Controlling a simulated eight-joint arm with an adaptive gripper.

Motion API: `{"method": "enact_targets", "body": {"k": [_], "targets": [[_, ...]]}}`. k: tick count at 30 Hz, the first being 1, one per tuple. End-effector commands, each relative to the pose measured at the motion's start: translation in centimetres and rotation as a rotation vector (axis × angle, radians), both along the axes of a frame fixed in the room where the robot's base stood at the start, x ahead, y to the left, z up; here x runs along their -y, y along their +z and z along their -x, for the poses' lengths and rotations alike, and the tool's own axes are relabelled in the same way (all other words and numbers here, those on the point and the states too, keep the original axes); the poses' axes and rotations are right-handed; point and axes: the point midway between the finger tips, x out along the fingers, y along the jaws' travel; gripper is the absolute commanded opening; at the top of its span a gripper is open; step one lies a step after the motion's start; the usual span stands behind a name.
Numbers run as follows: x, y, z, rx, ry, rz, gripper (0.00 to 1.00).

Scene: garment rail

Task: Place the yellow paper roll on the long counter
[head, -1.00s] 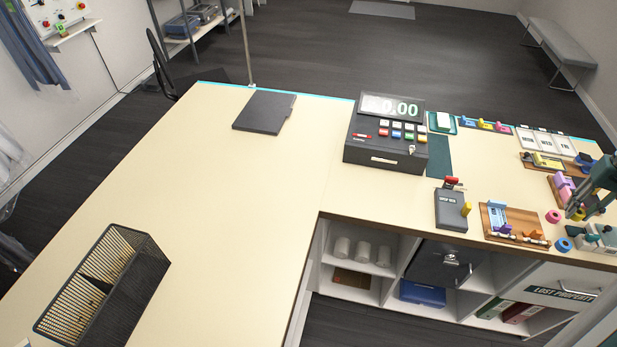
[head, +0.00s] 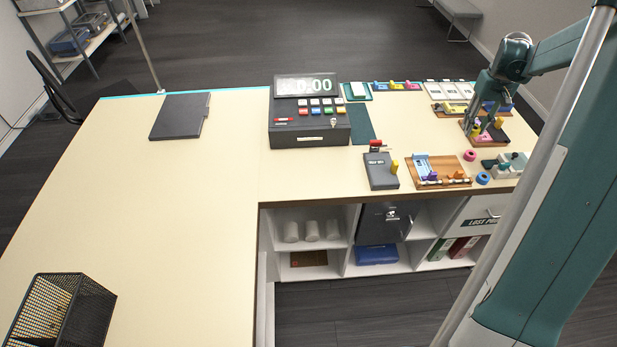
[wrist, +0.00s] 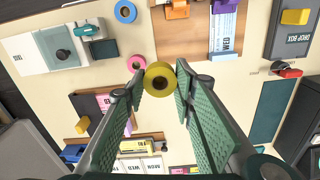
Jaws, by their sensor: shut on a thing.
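The yellow paper roll (wrist: 158,79) is a short ring with a dark centre hole, seen in the wrist view between my fingertips. My gripper (wrist: 160,84) is shut on it, with one green finger on either side. In the head view, my gripper (head: 478,124) hangs over the right part of the cream counter (head: 190,200), by a wooden tray. The roll shows there only as a small yellow patch (head: 476,130). The roll appears raised above the counter; its exact height is hard to tell. The counter's left wing is broad and mostly bare.
A pink roll (head: 470,155) and a blue roll (head: 483,178) lie near the front edge. A drop box (head: 381,171), a wooden tray (head: 437,172) and a cash register (head: 309,125) stand left of them. A dark folder (head: 180,116) and wire basket (head: 62,312) sit on the left wing.

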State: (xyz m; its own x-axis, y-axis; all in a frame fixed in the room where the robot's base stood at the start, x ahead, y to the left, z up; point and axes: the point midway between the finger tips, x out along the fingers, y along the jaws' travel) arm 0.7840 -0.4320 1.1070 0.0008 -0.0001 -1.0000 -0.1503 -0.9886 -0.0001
Motion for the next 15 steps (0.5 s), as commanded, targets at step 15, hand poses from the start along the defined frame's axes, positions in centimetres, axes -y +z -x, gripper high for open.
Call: {"method": "enact_targets", "body": {"k": [15], "targets": [[-14.5,0.0,-7.7,0.000,0.192,0.000,0.17]]}}
